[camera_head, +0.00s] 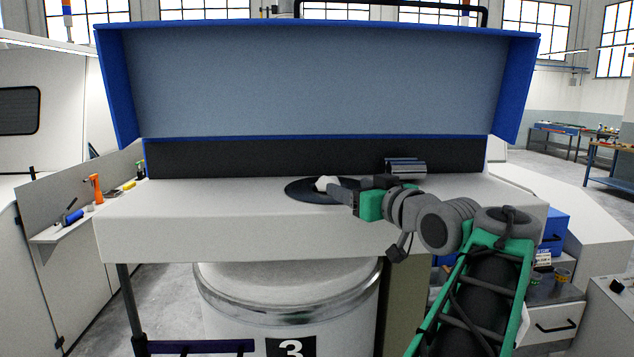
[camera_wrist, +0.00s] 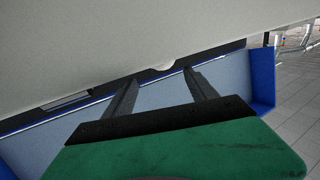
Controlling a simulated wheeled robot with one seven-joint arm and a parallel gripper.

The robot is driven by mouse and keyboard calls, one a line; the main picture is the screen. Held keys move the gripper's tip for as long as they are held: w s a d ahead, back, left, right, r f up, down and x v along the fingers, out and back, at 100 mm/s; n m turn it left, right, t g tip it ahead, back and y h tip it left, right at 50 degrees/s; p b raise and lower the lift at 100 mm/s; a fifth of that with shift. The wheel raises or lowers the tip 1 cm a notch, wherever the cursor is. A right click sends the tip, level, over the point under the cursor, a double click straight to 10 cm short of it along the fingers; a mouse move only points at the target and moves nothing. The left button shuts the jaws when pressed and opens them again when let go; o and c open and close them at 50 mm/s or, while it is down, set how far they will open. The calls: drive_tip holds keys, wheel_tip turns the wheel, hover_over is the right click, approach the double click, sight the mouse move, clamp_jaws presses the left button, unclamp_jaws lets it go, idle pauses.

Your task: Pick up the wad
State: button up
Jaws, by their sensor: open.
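The wad (camera_head: 326,183) is a small white lump on the dark round disc (camera_head: 300,191) set in the pale worktop. My gripper (camera_head: 340,186) reaches in from the right, low over the disc, with its fingertips at the wad's right side. In the wrist view my gripper (camera_wrist: 161,75) has its two dark fingers apart with nothing held. A pale bump, apparently the wad (camera_wrist: 168,66), shows just beyond and between the fingertips. I cannot tell whether the fingers touch it.
A raised blue-edged cover (camera_head: 320,80) stands behind the worktop (camera_head: 190,205). A grey ribbed block (camera_head: 405,167) lies at the back, behind my gripper. A white can (camera_head: 290,300) marked 3 stands beneath. A side shelf (camera_head: 75,225) at left holds an orange spray bottle (camera_head: 95,188) and tools.

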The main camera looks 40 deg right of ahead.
sight(334, 180)
drive_tip(key=p+x, duration=0.1)
drive_tip(key=x, duration=0.2)
drive_tip(key=p+x, duration=0.2)
drive_tip(key=x, duration=0.2)
drive_tip(key=shift+w+a+r, duration=0.1)
drive_tip(key=shift+r, duration=0.05)
drive_tip(key=shift+a, duration=0.1)
drive_tip(key=shift+c, duration=0.5)
drive_tip(key=c, duration=1.3)
drive_tip(key=shift+r, duration=0.1)
